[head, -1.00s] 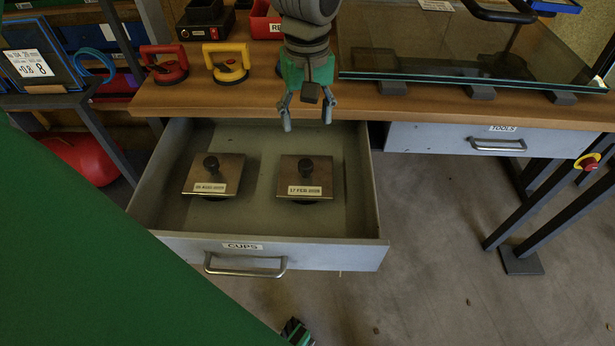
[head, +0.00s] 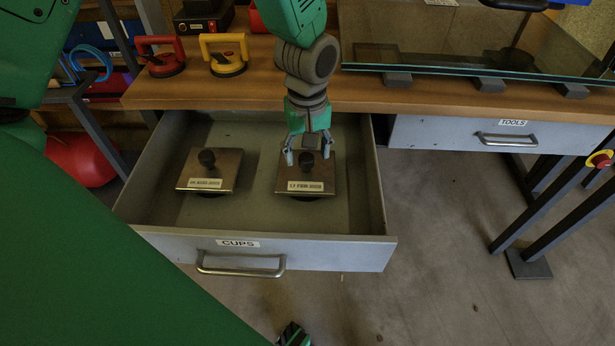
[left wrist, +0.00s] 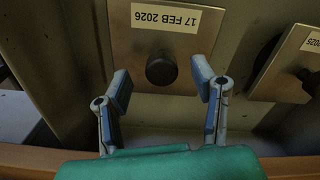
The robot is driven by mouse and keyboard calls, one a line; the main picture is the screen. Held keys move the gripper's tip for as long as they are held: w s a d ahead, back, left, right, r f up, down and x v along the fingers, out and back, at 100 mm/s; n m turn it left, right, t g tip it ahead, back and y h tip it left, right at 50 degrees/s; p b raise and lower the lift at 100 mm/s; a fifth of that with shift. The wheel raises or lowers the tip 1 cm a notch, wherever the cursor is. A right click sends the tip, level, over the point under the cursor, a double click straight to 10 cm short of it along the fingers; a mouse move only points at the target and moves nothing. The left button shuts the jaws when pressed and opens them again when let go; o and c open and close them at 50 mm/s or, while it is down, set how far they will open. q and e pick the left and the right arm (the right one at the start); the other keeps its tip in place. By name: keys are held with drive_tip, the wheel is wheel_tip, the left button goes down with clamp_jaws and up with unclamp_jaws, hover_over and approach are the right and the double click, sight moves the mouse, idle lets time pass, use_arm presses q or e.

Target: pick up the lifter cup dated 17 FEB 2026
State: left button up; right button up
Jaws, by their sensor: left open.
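The lifter cup labelled 17 FEB 2026 (head: 306,187) is a brownish square plate with a black knob, lying in the right half of the open CUPS drawer (head: 350,250). In the left wrist view its plate (left wrist: 190,53) and label show upside down, with the knob between and beyond my fingertips. My left gripper (head: 307,157) is open and empty above the knob, its fingers on either side of it in the head view. I cannot tell whether they touch the cup. Another lifter cup (head: 210,171) lies to the left; its label ends in 2025 in the left wrist view (left wrist: 285,70).
The bench (head: 390,98) edge runs behind the drawer. A glass pane (head: 470,45) rests on dark pads at the right. Red (head: 160,57) and yellow (head: 224,56) handled tools stand at the left. The closed TOOLS drawer (head: 430,135) is at the right.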

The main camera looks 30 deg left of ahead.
use_arm(q)
wheel_tip(320, 180, down, 2)
drive_tip(key=shift+f, duration=0.1)
drive_tip(key=shift+a, duration=0.1)
clamp_jaws()
drive_tip(key=shift+r, duration=0.25)
